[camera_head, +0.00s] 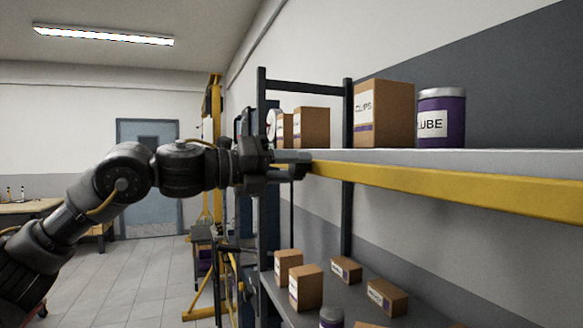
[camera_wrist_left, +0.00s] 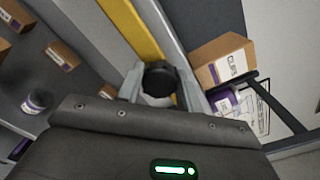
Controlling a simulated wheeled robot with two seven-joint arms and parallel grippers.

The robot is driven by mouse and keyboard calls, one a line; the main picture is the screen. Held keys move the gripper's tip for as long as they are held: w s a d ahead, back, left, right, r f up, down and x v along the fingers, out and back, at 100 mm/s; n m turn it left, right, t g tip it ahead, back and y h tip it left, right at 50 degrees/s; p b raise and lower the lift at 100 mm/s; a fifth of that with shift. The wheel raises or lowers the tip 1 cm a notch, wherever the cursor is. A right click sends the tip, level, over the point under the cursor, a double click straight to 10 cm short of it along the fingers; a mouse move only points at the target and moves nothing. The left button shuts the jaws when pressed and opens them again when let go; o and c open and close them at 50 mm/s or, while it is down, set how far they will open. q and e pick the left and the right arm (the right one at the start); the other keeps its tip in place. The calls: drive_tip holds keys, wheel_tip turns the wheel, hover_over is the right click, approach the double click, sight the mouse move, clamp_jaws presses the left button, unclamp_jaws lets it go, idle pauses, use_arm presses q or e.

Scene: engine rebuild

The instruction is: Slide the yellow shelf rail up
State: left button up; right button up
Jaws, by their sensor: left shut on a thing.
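The yellow shelf rail (camera_head: 430,188) runs along the front edge of the upper shelf, from the middle of the head view to the right edge. My left gripper (camera_head: 300,164) is at the rail's far end, beside the rack's post. In the left wrist view, the yellow rail (camera_wrist_left: 138,28) runs down between the two fingers of my left gripper (camera_wrist_left: 160,88), which is shut on it. A dark round part between the fingers hides the exact contact. My right gripper is not in view.
The upper shelf (camera_head: 400,157) holds a clips box (camera_head: 390,112), a lube can (camera_head: 441,120) and smaller boxes. Several small boxes stand on the lower shelf (camera_head: 350,300). A dark rack post (camera_head: 347,210) rises behind the rail. Floor is open at left.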

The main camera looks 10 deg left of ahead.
use_arm(q)
clamp_jaws()
wheel_tip(320, 180, up, 7)
drive_tip(key=p, duration=0.4)
drive_tip(key=shift+f, duration=0.2)
drive_tip(key=shift+r, duration=0.1)
drive_tip(key=o, duration=1.1)
unclamp_jaws()
drive_tip(key=b+v, duration=0.4)
drive_tip(key=v, duration=0.6)
drive_tip(key=shift+s+a+b, duration=0.3)
drive_tip(key=shift+s, duration=0.05)
